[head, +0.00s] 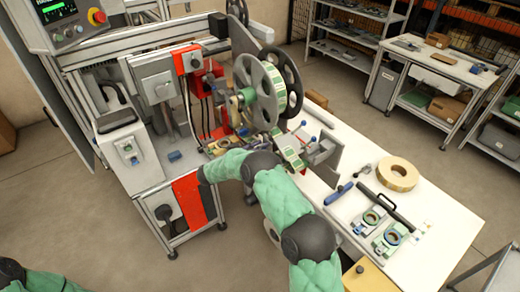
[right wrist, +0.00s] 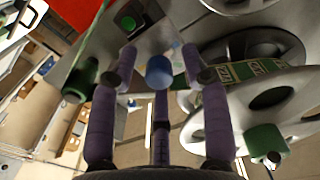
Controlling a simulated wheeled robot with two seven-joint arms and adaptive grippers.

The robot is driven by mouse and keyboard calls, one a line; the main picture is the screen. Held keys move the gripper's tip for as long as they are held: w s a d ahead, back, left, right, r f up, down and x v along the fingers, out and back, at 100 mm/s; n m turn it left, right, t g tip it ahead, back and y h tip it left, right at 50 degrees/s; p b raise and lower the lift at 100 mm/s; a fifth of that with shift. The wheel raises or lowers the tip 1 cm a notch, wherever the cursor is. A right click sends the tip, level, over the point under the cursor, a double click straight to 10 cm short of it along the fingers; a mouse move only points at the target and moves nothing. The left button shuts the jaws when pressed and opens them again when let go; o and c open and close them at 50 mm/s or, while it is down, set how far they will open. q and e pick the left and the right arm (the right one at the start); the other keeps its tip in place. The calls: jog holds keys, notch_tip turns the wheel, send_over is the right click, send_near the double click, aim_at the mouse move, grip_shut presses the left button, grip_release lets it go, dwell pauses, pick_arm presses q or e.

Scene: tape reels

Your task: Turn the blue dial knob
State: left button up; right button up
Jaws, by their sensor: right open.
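The blue dial knob (right wrist: 159,72) shows in the right wrist view as a short blue cylinder with its round end facing the camera. My right gripper (right wrist: 159,57) is open, with its purple-grey fingers pointing at the knob. The knob lies between the two upper fingertips in the picture, with a gap on each side. I cannot tell whether the tips reach past its face. In the head view my right arm's green sleeve reaches the machine's front, and the fingers and knob cannot be made out. Only my left arm's sleeve shows at bottom left; its gripper is out of view.
Large grey reels (head: 268,88) stand beside the work area and also show close to the fingers in the right wrist view (right wrist: 262,100). A green cylinder (right wrist: 80,82) is at left there. The white table (head: 440,225) holds a tape roll (head: 398,174) and tools.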

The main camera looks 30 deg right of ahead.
jog(key=shift+c, duration=0.2)
grip_shut()
jog(key=m+b, duration=0.5)
jog(key=m, duration=0.1)
jog(key=m+b, duration=0.3)
jog(key=shift+f+m, duration=0.1)
jog(key=shift+m, duration=0.3)
jog(key=shift+m+b, duration=1.6)
jog(key=shift+b, duration=0.05)
